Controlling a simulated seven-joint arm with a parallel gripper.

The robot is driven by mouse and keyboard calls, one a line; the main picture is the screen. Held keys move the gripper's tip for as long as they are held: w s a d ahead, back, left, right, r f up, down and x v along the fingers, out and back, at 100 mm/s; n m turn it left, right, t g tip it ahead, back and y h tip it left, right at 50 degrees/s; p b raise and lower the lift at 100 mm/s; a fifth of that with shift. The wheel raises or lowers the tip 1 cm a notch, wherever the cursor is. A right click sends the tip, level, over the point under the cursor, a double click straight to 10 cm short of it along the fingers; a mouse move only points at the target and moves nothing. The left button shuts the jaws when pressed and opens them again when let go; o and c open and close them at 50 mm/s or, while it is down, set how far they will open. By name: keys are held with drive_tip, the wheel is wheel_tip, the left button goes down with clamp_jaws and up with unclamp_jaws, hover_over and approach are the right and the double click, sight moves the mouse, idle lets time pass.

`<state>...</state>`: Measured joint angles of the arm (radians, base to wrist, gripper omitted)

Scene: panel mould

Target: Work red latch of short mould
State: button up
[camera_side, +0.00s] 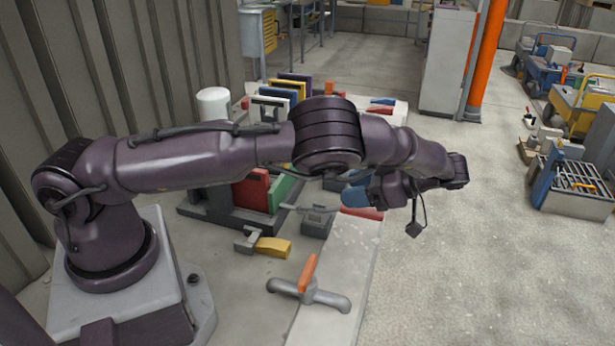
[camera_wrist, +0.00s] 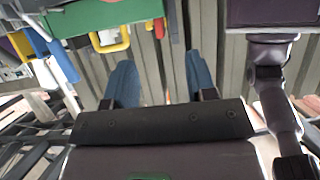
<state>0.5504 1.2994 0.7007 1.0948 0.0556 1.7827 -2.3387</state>
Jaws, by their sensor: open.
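My gripper (camera_wrist: 160,72) is open, its two blue fingers apart with nothing between them in the wrist view. In the side view my gripper (camera_side: 356,196) hangs at mid-height beside the panel rack, partly hidden by my own arm. A flat red piece (camera_side: 362,213) lies just below it at the far end of the pale slab; I cannot tell whether it is the red latch. In the wrist view a small red tip (camera_wrist: 159,28) shows beyond the fingers, at the end of a green bar (camera_wrist: 105,14). The short mould cannot be made out for certain.
A dark tray (camera_side: 215,217) holds a red panel (camera_side: 251,190) and a green panel (camera_side: 280,192). A yellow-handled clamp (camera_side: 272,247) and an orange-handled grey fitting (camera_side: 308,275) are in front. A white cylinder (camera_side: 213,105) stands behind. Open floor lies to the right.

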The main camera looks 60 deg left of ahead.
drive_tip(key=s+r, duration=0.5)
drive_tip(key=s, duration=0.5)
drive_tip(key=shift+s+r, duration=0.2)
drive_tip(key=shift+r, duration=0.15)
drive_tip(key=s+r+m+t+h, duration=0.4)
drive_tip(key=r+m+t, duration=0.3)
drive_tip(key=m, duration=0.6)
drive_tip(key=s+r+m+t+h, duration=0.5)
drive_tip(key=s+r+m+t, duration=0.2)
drive_tip(key=m, duration=0.7)
drive_tip(key=shift+s+r+t, duration=0.15)
drive_tip(key=shift+r+t, duration=0.25)
drive_tip(key=shift+r, duration=0.55)
